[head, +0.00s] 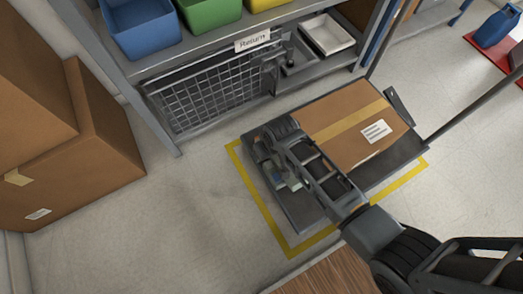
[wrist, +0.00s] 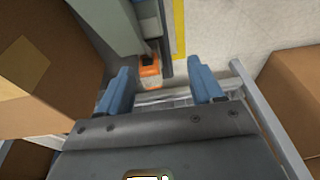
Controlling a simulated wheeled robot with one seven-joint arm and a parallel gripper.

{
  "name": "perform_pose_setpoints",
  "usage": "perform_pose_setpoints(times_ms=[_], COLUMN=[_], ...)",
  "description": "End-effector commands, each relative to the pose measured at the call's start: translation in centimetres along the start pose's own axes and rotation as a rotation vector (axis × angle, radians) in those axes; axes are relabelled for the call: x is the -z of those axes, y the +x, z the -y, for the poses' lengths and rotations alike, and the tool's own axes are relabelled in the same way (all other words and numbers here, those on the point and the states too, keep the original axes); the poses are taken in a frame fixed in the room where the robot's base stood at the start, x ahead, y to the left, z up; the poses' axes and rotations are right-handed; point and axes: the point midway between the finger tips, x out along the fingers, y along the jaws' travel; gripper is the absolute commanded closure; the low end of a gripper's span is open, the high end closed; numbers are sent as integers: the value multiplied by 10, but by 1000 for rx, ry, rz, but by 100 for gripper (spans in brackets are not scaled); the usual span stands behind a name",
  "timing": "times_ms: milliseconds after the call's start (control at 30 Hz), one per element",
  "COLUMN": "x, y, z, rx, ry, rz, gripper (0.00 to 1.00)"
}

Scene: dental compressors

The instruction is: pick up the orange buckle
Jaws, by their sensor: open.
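The orange buckle (wrist: 149,71) shows small in the wrist view, just beyond and between the fingertips, nearer the left finger. It lies at the end of a dark narrow piece beside a grey surface. A pale patch shows just below it. My gripper (wrist: 161,80) is open, with its two blue fingers apart and nothing between them. I cannot tell how far the buckle is below the fingertips. In the head view I cannot make out the buckle; my arm covers the near left part of the cart where my gripper is.
A taped cardboard box (head: 352,125) lies on the dark flat cart (head: 299,213) inside a yellow floor outline (head: 262,205). A shelf unit (head: 165,67) with a wire basket (head: 215,95) stands behind. Stacked boxes (head: 85,160) stand at left. The floor between is clear.

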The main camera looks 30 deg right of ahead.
Motion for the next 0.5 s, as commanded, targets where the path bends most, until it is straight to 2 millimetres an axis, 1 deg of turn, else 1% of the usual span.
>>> perform_pose_setpoints(times_ms=[33,100,233,367,500], x=[17,33,54,66,67], y=[18,26,32,32,38], z=[-4,-8,-14,-18,-20], rx=[-6,-15,-27,-35,-38], ry=[-2,-3,-3,-1,-1], rz=[35,89,169,214,232], gripper=[34,34,34,34,34])
